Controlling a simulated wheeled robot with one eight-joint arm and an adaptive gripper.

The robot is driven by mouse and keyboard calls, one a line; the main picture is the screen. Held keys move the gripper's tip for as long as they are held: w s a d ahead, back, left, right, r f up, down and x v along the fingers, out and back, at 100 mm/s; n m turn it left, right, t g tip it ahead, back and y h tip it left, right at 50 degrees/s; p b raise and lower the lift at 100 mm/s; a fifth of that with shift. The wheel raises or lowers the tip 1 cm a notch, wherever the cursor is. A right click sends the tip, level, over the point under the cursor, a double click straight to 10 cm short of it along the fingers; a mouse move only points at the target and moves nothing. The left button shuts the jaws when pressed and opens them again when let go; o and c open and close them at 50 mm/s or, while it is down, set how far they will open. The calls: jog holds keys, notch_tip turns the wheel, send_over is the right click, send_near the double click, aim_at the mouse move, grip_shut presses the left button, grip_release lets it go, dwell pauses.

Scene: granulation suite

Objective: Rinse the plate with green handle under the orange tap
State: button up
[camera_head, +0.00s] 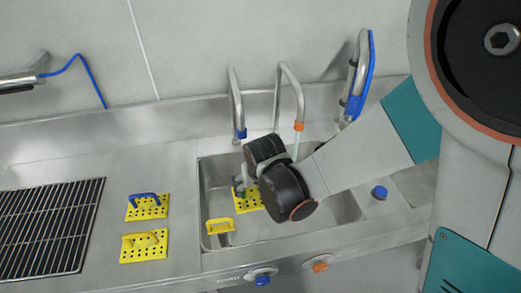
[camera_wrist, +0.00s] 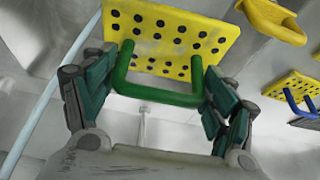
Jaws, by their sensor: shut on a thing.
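The yellow perforated plate shows in the sink in the head view (camera_head: 246,203), mostly hidden by my arm. In the wrist view its yellow face (camera_wrist: 160,15) and green handle (camera_wrist: 160,98) are clear. My gripper (camera_wrist: 155,80) is shut on the green handle, with one finger at each side; the head view shows it (camera_head: 241,184) over the sink. The orange-collared tap (camera_head: 298,126) stands behind the sink. A thin pale-blue stream (camera_head: 296,146) runs down from it. In the wrist view the stream (camera_wrist: 48,105) passes left of the plate; I cannot tell whether it touches it.
A blue-collared tap (camera_head: 237,105) and a tall blue-sleeved tap (camera_head: 358,85) flank the orange one. A yellow scoop-like piece (camera_head: 219,227) lies at the sink's front left. Plates with blue (camera_head: 147,207) and yellow (camera_head: 143,247) handles lie on the left counter, near a black grate (camera_head: 50,225).

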jog(key=w+d+f, duration=0.1)
jog(key=w+d, duration=0.2)
jog(key=w, duration=0.3)
jog(key=w+d+f+b, duration=0.1)
jog(key=w+d, duration=0.2)
jog(key=w, duration=0.3)
jog(key=shift+d+f, duration=0.35)
jog(key=shift+d, duration=0.05)
dwell(0.3)
jog(key=shift+d, duration=0.2)
dwell(0.5)
jog(key=shift+s+d+b, duration=0.25)
jog(key=shift+d+b, duration=0.05)
jog(key=shift+d, duration=0.05)
jog(key=shift+a, duration=0.2)
jog(key=shift+w+a, duration=0.3)
jog(key=shift+a, duration=0.05)
jog(key=shift+s, duration=0.1)
